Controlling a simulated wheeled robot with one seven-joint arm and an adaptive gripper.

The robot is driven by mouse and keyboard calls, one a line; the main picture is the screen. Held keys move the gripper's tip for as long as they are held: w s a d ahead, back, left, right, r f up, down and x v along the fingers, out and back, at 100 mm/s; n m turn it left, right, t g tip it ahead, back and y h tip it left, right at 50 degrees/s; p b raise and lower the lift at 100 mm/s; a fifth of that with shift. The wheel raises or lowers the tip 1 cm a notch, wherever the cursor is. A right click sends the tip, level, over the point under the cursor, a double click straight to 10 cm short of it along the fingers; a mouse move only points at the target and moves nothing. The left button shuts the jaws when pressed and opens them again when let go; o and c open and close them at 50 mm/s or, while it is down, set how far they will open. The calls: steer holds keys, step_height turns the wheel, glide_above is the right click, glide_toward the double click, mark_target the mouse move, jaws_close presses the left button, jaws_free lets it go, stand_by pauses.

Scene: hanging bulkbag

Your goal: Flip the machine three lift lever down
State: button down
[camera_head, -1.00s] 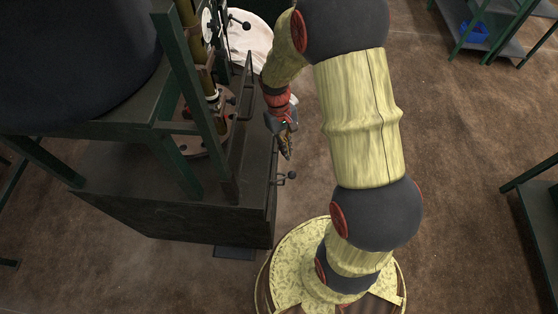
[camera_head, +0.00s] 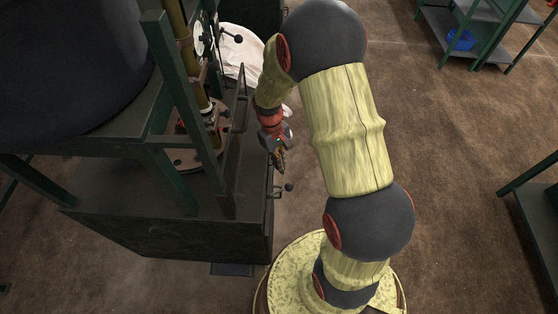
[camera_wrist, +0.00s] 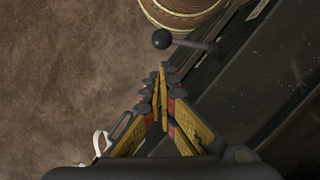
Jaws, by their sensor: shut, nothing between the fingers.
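A small lever with a dark ball knob (camera_head: 289,187) sticks out from the right side of the dark green machine (camera_head: 165,228) in the head view. In the wrist view the ball knob (camera_wrist: 162,39) is just beyond my fingertips, with its thin rod running right to the machine's side. My gripper (camera_head: 280,168) is shut and empty, pointing down just above the lever and beside the machine. In the wrist view my gripper's yellow fingertips (camera_wrist: 162,68) meet below the knob, and a gap shows between them and it.
Another black ball-knob lever (camera_head: 238,38) sits higher on the machine, by a round dial. A white bag (camera_head: 240,55) lies behind. Green shelving with a blue bin (camera_head: 462,40) stands at the far right. Brown floor right of my arm is open.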

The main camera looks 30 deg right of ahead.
mark_target(292, 185)
steer(key=shift+b+x, duration=0.7)
steer(key=shift+x, duration=1.6)
steer(key=shift+s, duration=0.15)
steer(key=shift+s+d+m+p, duration=0.15)
steer(key=shift+m+p, duration=0.15)
steer(key=shift+p, duration=0.1)
steer(key=shift+s+m+p, duration=0.3)
steer(key=shift+m, duration=0.1)
steer(key=s+m+p, duration=0.2)
steer(key=m, duration=0.1)
steer(key=s+m+y+p, duration=0.1)
steer(key=p, duration=0.1)
steer(key=shift+s+d+r+m, duration=0.2)
steer(key=shift+s+d+m, duration=0.1)
steer(key=shift+s, duration=0.1)
steer(key=shift+s+a+f+m+t+y+p, duration=0.2)
steer(key=shift+s+m+p, duration=0.3)
steer(key=shift+s+m, duration=0.35)
steer(key=shift+s+a+r+m+t+y+p, duration=0.2)
steer(key=shift+s+m+p, duration=0.35)
steer(key=shift+m, duration=0.45)
steer(key=shift+s+a+f+m+t+y+p, duration=0.1)
steer(key=shift+s+a+f+m+y+p, duration=0.15)
steer(key=shift+s+m+p, duration=0.55)
steer(key=shift+w+a+r+m+b, duration=0.1)
steer(key=shift+w+m+b, duration=0.05)
steer(key=shift+m+b, duration=0.15)
